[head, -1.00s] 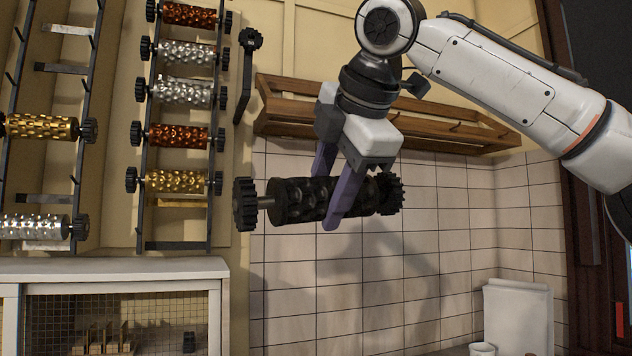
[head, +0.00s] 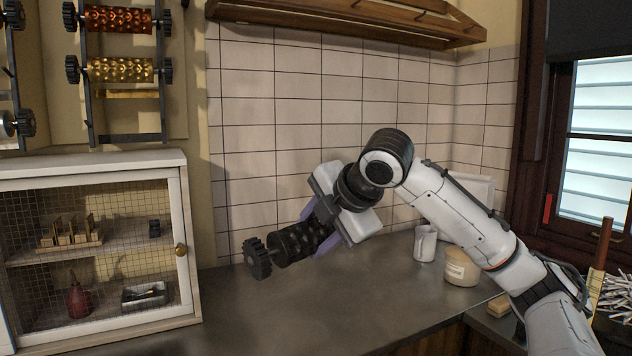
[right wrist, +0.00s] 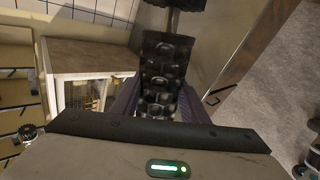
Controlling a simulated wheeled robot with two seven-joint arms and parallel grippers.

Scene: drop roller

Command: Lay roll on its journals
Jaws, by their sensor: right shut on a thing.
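A dark embossed roll (head: 297,243) with a black gear (head: 257,258) on its near left end is held in the air above the grey counter (head: 330,305). My right gripper (head: 312,232) has its purple fingers shut around the roll's body. In the right wrist view the roll (right wrist: 164,70) lies between the two fingers, with its shaft and a gear at the top edge. The roll's far end is hidden behind the gripper in the head view. My left gripper is not in view.
A white mesh-front cabinet (head: 183,245) stands at the left. Above it hangs a rack with red (head: 118,18) and gold (head: 120,70) rolls. A mug (head: 425,243) and a jar (head: 461,268) stand behind my right arm. The counter's front middle is clear.

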